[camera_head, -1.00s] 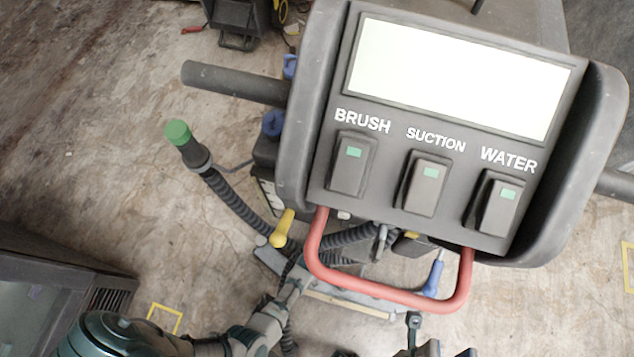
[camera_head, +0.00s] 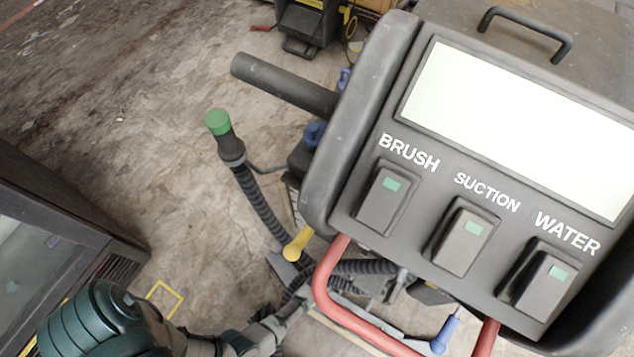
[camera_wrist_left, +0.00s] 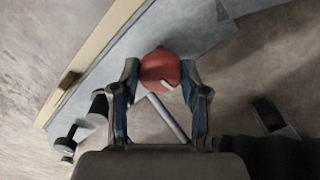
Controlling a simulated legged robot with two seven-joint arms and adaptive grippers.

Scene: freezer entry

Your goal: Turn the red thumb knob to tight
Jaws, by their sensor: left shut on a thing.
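The red thumb knob (camera_wrist_left: 160,68) is round, with a short pale mark on its lower side. It sits at the grey-blue bar of the machine in the left wrist view. My left gripper (camera_wrist_left: 160,82) has a finger on each side of the knob and is shut on it. In the head view my left arm comes in from the bottom left and reaches under the machine's control panel. The knob cannot be made out there, and the gripper's fingertips are hard to tell among the hoses. My right gripper is not in view.
The control panel (camera_head: 365,245) with BRUSH, SUCTION and WATER switches fills the right. A red loop handle (camera_head: 352,318), a yellow lever (camera_head: 298,244), a blue lever (camera_head: 446,335) and a green-capped hose (camera_head: 218,122) are close by. A dark cabinet (camera_head: 60,215) stands at left.

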